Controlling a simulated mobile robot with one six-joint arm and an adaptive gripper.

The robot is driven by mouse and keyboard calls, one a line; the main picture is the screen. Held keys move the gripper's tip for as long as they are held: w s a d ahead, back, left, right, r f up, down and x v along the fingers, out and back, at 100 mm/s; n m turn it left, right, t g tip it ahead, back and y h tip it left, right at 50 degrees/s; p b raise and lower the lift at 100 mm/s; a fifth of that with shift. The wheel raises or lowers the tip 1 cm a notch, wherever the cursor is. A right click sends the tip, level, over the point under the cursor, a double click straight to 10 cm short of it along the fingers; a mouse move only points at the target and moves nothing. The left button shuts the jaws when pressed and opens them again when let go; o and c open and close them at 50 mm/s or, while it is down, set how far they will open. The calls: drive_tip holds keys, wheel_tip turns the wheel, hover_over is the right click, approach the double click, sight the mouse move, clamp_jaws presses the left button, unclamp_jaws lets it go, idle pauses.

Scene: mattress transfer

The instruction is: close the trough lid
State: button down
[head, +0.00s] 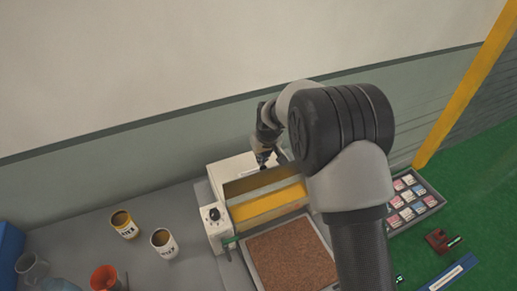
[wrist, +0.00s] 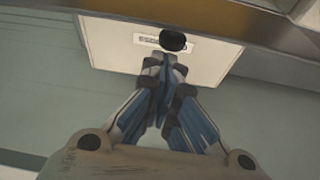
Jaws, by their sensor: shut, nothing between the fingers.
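The trough (head: 268,204) is a long bin with a yellow inside, open at the top, in the middle of the head view. A brownish panel that looks like its lid (head: 252,183) stands raised along the far side. My gripper (head: 262,163) points down just behind this panel; whether it touches is unclear. In the wrist view my gripper (wrist: 166,68) is shut and empty, its tips over a white labelled surface (wrist: 110,42). A dark round piece (wrist: 174,41) shows just beyond the tips. A brown-yellow strip (wrist: 200,14) crosses the top.
A white end box with a dark knob (head: 214,214) is left of the trough. A brown textured tray (head: 290,258) lies in front. Two cans (head: 124,224) (head: 163,243) and an orange cup (head: 105,278) stand left. A tray of small packs (head: 412,201) is right, beyond my arm.

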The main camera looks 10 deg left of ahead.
drive_tip(key=shift+s+d, duration=0.15)
drive_tip(key=shift+s, duration=0.05)
drive_tip(key=shift+s+f+b, duration=0.1)
drive_tip(key=shift+f+b, duration=0.05)
drive_tip(key=shift+b, duration=0.7)
